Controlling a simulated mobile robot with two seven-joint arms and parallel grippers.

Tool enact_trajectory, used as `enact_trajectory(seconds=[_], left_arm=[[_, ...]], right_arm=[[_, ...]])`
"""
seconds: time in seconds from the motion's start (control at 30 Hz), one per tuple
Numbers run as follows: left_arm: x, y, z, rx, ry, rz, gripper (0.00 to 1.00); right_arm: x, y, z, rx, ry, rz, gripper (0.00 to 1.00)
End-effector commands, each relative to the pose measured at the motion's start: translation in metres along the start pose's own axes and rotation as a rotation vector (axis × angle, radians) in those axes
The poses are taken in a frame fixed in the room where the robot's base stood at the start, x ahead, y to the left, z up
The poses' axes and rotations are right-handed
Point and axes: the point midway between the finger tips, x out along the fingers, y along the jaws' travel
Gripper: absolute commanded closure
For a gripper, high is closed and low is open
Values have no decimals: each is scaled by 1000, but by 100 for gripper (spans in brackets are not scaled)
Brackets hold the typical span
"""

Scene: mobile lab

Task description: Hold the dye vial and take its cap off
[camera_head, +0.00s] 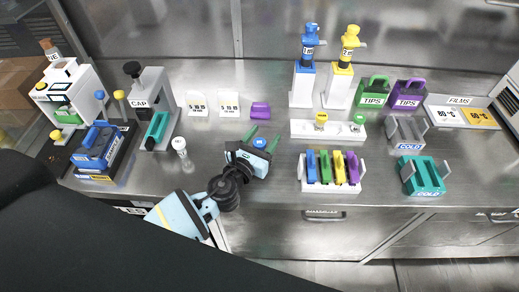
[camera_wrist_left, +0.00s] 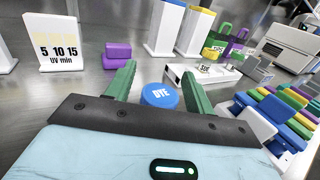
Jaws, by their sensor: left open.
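The dye vial shows as its blue cap (camera_wrist_left: 160,95), lettered DYE, in the left wrist view. The same blue cap shows in the head view (camera_head: 260,142) at my left gripper. My left gripper (camera_head: 262,138) is open, its green fingers pointing away from me over the steel bench. In the left wrist view the cap sits between the two fingers (camera_wrist_left: 157,76), with a gap to the right finger. The vial's body is hidden under the cap and behind the gripper. My right gripper is not in view.
A small white-capped vial (camera_head: 180,143) stands left of the gripper. A rack of coloured blocks (camera_head: 330,187) stands to the right. A white holder with yellow and green caps (camera_head: 300,129) is behind it. A CAP device (camera_head: 152,88) stands at left. Bench between is mostly clear.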

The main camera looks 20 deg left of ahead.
Motion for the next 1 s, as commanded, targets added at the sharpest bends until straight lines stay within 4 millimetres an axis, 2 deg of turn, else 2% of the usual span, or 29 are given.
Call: enact_trajectory(seconds=[0.17, 0.2, 0.5, 0.53, 0.83, 1.0], left_arm=[[0, 0, 0, -1, 1, 0, 47], [0, 0, 0, -1, 1, 0, 49], [0, 0, 0, 0, 1, 0, 88], [0, 0, 0, 0, 0, 0, 90], [0, 0, 3, 0, -1, 0, 91], [1, 0, 17, 1, -5, 0, 91]], right_arm=[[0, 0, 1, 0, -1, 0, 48], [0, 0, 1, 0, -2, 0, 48], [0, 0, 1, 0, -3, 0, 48], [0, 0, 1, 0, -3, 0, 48], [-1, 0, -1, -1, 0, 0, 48], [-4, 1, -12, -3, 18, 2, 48]])
